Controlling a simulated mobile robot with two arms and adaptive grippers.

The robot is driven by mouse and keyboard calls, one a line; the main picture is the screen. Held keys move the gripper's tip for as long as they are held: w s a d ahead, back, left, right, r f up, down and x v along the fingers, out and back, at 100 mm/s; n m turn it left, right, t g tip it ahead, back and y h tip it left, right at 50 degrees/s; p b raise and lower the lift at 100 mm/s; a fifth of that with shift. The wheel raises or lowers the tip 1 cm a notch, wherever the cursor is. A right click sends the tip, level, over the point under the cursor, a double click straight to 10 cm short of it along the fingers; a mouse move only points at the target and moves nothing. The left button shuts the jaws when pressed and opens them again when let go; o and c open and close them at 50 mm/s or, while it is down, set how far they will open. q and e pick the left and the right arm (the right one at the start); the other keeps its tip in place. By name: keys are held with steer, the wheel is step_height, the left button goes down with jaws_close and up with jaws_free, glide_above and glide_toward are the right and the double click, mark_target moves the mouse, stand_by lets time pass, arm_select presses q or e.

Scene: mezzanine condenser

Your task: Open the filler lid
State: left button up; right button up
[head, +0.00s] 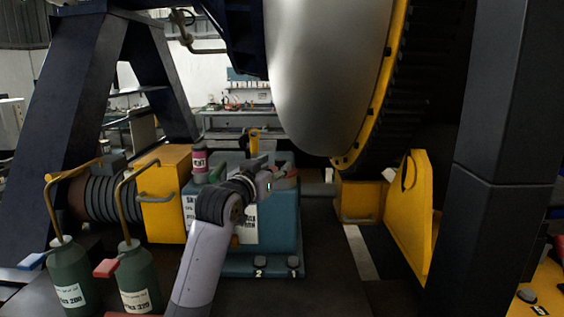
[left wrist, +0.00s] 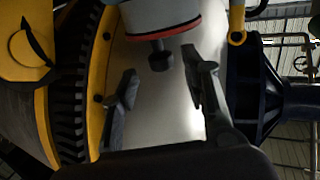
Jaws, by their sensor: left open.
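A teal box (head: 262,235) with white labels stands in the middle of the head view. My left gripper (head: 272,172) is over its top right part, its arm coming up from below. A small red-edged part shows beside the fingers there, mostly hidden. In the left wrist view, my left gripper (left wrist: 161,86) is open and empty. A dark knob on a short stem (left wrist: 161,58) sticks out from a pale blue-grey part with a red edge (left wrist: 162,28), likely the filler lid. The knob lies between and slightly beyond the fingertips; I see no contact. My right gripper is not in view.
A pink-labelled VENT bottle (head: 200,163) stands on the box's left side. A yellow block (head: 163,195) is at its left, and two green bottles (head: 72,277) are at front left. A large metal drum (head: 325,70) with a yellow rim hangs above. A yellow bracket (head: 412,225) stands right.

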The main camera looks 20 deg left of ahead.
mark_target(278, 161)
arm_select(q)
steer(key=w, duration=0.2)
steer(key=shift+w+r, duration=0.15)
steer(key=shift+w, duration=0.15)
steer(key=shift+w+r, duration=0.1)
steer(key=shift+w, duration=0.25)
steer(key=shift+w+d, duration=0.2)
steer(key=shift+w, duration=0.55)
steer(key=shift+s, duration=0.1)
steer(key=shift+c, duration=1.2)
steer(key=c, duration=0.5)
jaws_close()
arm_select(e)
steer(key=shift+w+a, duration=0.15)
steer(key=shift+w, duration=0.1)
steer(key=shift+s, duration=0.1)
